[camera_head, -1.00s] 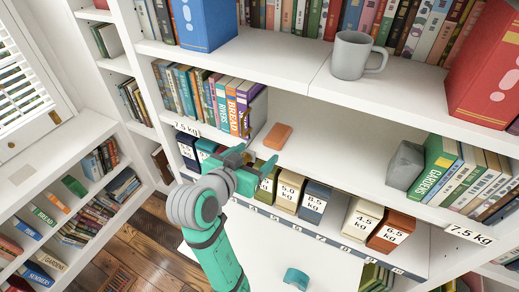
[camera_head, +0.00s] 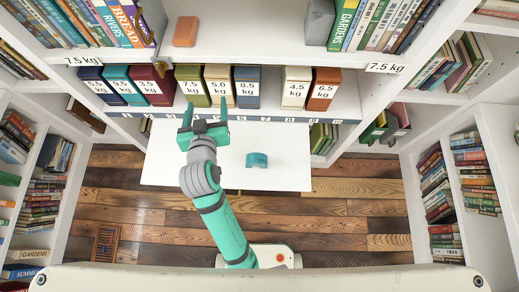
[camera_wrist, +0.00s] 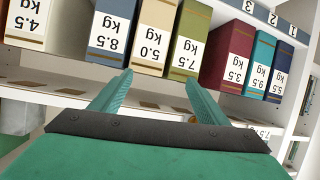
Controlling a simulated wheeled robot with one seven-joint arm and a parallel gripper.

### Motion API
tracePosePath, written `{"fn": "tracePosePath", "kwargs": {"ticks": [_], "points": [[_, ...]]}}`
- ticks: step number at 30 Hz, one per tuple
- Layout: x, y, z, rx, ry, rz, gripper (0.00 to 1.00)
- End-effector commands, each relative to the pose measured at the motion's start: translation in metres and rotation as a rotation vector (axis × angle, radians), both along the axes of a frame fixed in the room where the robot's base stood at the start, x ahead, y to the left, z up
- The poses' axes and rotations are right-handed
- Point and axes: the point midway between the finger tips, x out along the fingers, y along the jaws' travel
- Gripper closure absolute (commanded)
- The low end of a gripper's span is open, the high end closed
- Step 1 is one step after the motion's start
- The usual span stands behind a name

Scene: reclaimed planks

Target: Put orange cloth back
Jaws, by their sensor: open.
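An orange folded piece, likely the cloth (camera_head: 185,31), lies flat on the white shelf (camera_head: 255,40), just right of a row of upright books in the head view. My gripper (camera_head: 205,112) is open, with its two teal fingers apart and nothing seen between them. It is in front of the weight-labelled boxes, near the green 7.5 kg box (camera_head: 193,86) and the cream 5.0 kg box (camera_head: 218,86), below the orange piece's shelf. In the wrist view my gripper (camera_wrist: 158,80) also shows open, fingers toward the boxes. I cannot clearly make out the cloth there.
A teal curved object (camera_head: 257,159) lies on the white board (camera_head: 290,177) below the boxes. A gap separates the 8.5 kg box (camera_head: 247,87) from the 4.5 kg box (camera_head: 296,88). A grey block (camera_head: 320,22) stands beside books at right. The shelf's middle is clear.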

Motion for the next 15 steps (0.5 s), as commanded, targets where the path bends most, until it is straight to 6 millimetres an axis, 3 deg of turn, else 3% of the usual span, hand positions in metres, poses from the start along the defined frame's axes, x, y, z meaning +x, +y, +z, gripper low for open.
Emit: {"fn": "tracePosePath", "kwargs": {"ticks": [1, 6, 15], "points": [[-0.011, -0.01, -0.016, -0.001, 0.008, 0.003, 0.31], [-0.045, -0.034, -0.05, 0.014, 0.0, 0.022, 0.31], [-0.12, -0.078, -0.084, 0.05, -0.032, 0.014, 0.31]]}}
